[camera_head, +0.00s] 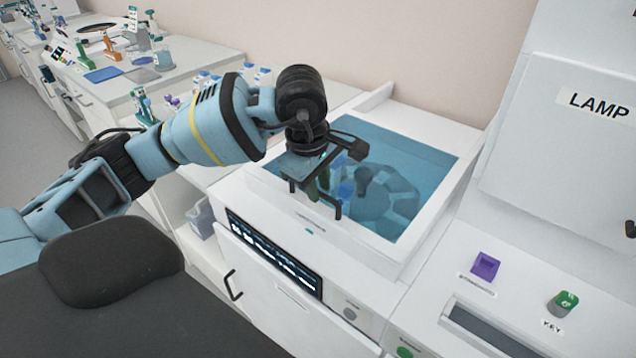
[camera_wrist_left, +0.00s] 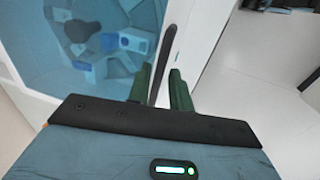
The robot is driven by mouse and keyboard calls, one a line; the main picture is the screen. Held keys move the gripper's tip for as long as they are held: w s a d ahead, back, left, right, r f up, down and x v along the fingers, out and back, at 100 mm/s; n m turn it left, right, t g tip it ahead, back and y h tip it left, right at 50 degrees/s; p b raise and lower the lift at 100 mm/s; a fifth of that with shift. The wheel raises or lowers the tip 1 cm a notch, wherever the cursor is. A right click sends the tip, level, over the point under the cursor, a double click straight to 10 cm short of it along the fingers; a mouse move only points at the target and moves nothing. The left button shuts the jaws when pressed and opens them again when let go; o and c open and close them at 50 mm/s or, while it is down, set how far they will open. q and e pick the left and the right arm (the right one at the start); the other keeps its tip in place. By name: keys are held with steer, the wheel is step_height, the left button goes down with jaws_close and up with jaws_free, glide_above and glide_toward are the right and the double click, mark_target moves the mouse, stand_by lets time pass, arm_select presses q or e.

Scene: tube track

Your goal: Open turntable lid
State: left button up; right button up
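The turntable lid is a blue see-through pane (camera_head: 420,160) in a white frame on a white machine, and it lies shut. Its dark bar handle (camera_head: 335,208) is at the front left of the lid, and it also shows in the left wrist view (camera_wrist_left: 165,50). My left gripper (camera_head: 318,190) is over the front edge of the lid. In the left wrist view its green fingers (camera_wrist_left: 162,84) stand apart, one on each side of the handle. I see a gap, so a grip is not shown. My right gripper is out of view.
A turntable with blue parts (camera_head: 370,195) shows through the pane. A panel with a purple block (camera_head: 486,266) and a green key switch (camera_head: 563,303) is on the right. A white cabinet marked LAMP (camera_head: 560,160) stands behind it. A cluttered bench (camera_head: 110,100) is at the back left.

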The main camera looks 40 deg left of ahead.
arm_select(q)
jaws_close()
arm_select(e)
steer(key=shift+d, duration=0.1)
arm_select(q)
steer(key=shift+w, duration=0.1)
